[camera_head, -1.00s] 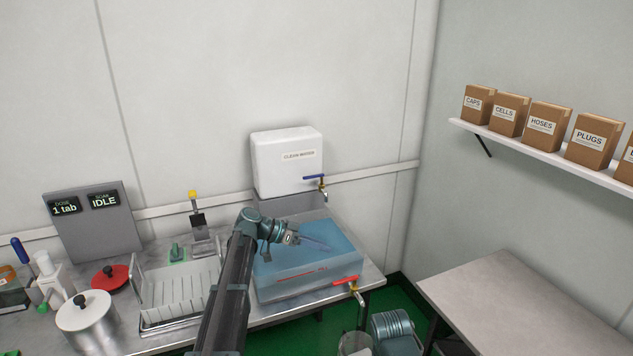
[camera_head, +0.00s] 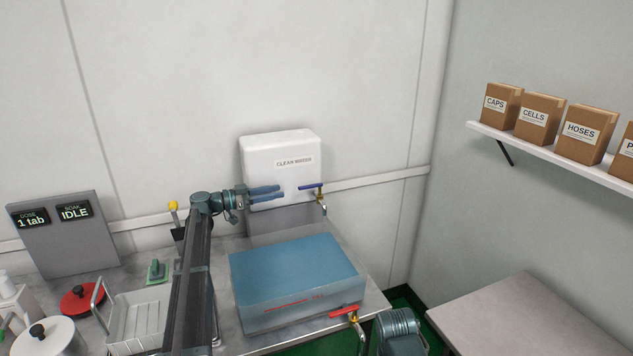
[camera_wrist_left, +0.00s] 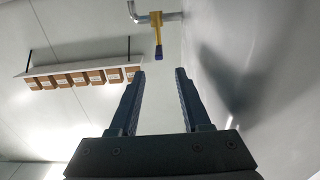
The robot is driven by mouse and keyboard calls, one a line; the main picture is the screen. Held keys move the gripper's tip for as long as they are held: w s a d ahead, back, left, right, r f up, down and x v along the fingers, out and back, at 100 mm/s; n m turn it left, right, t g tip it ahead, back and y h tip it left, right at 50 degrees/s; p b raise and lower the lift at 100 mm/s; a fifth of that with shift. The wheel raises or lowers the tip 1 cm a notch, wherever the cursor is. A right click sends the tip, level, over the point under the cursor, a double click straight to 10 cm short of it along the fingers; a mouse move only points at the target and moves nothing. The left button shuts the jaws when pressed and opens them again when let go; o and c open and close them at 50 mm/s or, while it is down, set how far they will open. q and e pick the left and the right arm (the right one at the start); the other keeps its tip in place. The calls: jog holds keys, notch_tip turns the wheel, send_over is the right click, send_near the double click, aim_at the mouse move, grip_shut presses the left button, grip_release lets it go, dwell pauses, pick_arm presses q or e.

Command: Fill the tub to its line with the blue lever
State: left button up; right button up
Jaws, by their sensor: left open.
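The blue lever (camera_head: 310,186) sits on the brass tap of the white clean-water tank (camera_head: 262,165). My left gripper (camera_head: 282,193) is open and empty in front of the tank, its fingers pointing right, just short of the lever. In the left wrist view the lever's blue end (camera_wrist_left: 158,56) shows beyond the gap between the fingertips (camera_wrist_left: 160,73), not touching them. The blue-tinted tub (camera_head: 265,318) stands below the tap, with a red line (camera_head: 295,301) low on its front. I cannot tell the water level. My right gripper is not in view.
A red-levered tap (camera_head: 345,311) sticks out at the tub's lower right. A dish rack (camera_head: 140,320), red lid (camera_head: 82,298) and grey display panel (camera_head: 65,240) reading IDLE are at left. Boxes line a wall shelf (camera_head: 550,150). The side table (camera_head: 520,315) is bare.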

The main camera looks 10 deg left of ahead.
aim_at(314, 185)
pick_arm(q)
jog(key=x, duration=1.3)
jog(key=shift+w+d, duration=0.2)
jog(key=shift+d, duration=0.15)
grip_shut()
dwell(1.0)
